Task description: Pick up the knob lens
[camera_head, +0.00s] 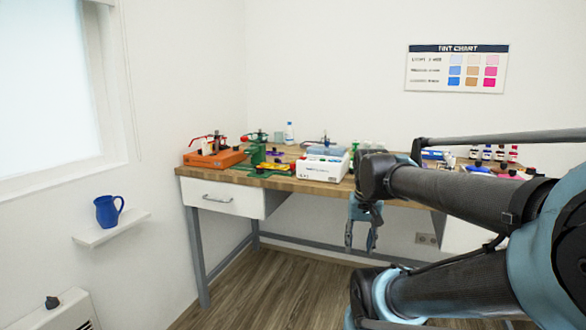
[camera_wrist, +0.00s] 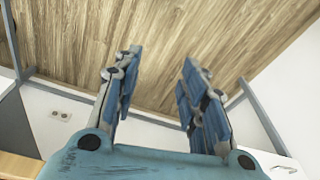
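I cannot pick out the knob lens for certain among the small items on the wooden workbench (camera_head: 325,188) in the head view. My gripper (camera_head: 360,240) hangs in front of the bench, its fingers pointing down below the top's front edge. In the wrist view my gripper (camera_wrist: 158,62) is open, with a wide gap between its blue-padded fingers. Only floor shows between them, and nothing is held.
An orange tool base (camera_head: 213,160) stands at the bench's left end. A white box (camera_head: 320,170) sits near the middle, and small bottles (camera_head: 487,153) stand at right, partly behind my arm. A wall shelf (camera_head: 110,230) holds a blue mug (camera_head: 108,211). The wood floor (camera_head: 240,290) before the bench is clear.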

